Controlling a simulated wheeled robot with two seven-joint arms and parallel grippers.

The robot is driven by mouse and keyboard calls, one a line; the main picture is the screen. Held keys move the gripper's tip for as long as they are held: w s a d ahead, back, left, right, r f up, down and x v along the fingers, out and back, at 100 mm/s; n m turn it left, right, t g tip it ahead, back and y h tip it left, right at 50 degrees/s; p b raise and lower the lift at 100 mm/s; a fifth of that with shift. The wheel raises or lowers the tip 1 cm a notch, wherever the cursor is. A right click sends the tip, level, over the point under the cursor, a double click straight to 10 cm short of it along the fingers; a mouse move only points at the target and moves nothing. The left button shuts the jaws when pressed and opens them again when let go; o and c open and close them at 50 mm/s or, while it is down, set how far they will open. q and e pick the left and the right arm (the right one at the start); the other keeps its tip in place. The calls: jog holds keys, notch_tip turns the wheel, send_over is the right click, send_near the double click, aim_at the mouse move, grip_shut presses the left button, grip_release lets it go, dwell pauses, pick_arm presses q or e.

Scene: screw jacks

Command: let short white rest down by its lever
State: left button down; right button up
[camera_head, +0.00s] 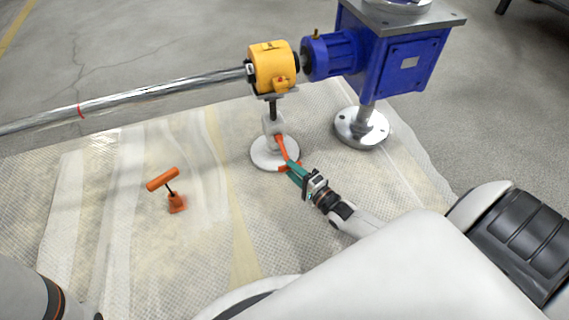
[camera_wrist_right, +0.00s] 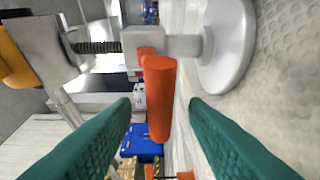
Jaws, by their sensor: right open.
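The short white rest (camera_head: 274,154) stands upright on the mat under a yellow housing (camera_head: 272,68), with a round white foot and a dark screw. Its grey cradle top is at the housing's underside; I cannot tell if they touch. Its orange lever (camera_head: 282,148) slants down toward my right gripper (camera_head: 294,171). In the right wrist view the lever (camera_wrist_right: 159,98) lies between the two teal fingers of the open gripper (camera_wrist_right: 160,104), with gaps on both sides. The foot (camera_wrist_right: 228,45) and screw (camera_wrist_right: 97,47) also show there. My left gripper is out of view.
A long shiny shaft (camera_head: 165,92) runs left from the yellow housing. A blue gearbox (camera_head: 395,65) stands on a round steel foot (camera_head: 361,128) to the right. An orange T-shaped thing (camera_head: 163,180) is on the mat at left. The mat between is clear.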

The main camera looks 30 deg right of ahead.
aim_at(284, 151)
jog(key=w, duration=0.1)
jog(key=w+b, duration=0.1)
jog(key=w, duration=0.2)
jog(key=shift+w+a+b, duration=0.15)
jog(key=shift+a+b, duration=0.15)
jog(key=shift+a, duration=0.1)
jog(key=shift+c, duration=0.4)
grip_shut()
